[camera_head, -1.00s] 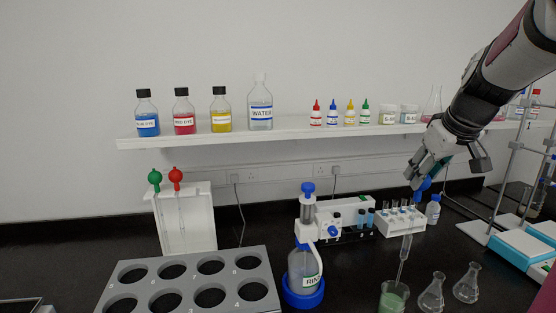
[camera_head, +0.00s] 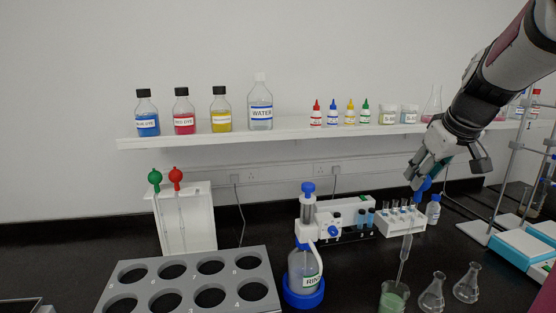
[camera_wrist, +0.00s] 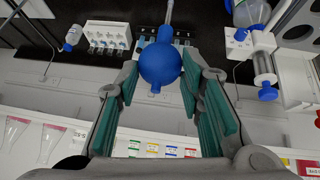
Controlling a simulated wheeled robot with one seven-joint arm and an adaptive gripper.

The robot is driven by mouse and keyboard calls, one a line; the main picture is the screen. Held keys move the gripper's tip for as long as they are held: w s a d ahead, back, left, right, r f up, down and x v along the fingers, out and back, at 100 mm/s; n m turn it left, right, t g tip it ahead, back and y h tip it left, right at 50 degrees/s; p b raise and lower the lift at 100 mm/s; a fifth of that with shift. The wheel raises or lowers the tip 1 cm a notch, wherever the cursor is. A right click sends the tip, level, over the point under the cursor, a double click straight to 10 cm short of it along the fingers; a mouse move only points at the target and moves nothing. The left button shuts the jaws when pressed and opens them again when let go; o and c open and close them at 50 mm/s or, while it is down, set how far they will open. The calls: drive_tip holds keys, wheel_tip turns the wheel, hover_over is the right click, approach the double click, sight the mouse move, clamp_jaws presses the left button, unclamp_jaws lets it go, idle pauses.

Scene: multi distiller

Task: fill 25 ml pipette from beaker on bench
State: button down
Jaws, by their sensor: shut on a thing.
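My gripper (camera_head: 420,180) is shut on the blue bulb (camera_head: 425,185) at the top of a glass pipette (camera_head: 405,250). The wrist view shows the round blue bulb (camera_wrist: 160,62) between my green-padded fingers. The pipette hangs down, slightly tilted, with its thin lower end at the mouth of the beaker (camera_head: 393,299). The beaker holds green liquid and stands at the front edge of the picture, its base cut off. I cannot tell how deep the tip reaches or whether liquid is in the pipette.
Two conical flasks (camera_head: 432,294) stand right of the beaker. A blue-based rinse bottle (camera_head: 304,268) stands to its left. A white rack of tubes (camera_head: 404,221) is close behind the pipette. A white stand holds pipettes with green and red bulbs (camera_head: 175,176). A retort stand is at right.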

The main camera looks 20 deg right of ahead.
sight(414, 214)
drive_tip(key=shift+f+b, duration=2.95)
drive_tip(key=shift+f, duration=1.65)
drive_tip(key=c, duration=1.7)
unclamp_jaws()
clamp_jaws()
unclamp_jaws()
drive_tip(key=c, duration=0.6)
drive_tip(key=shift+o, duration=0.9)
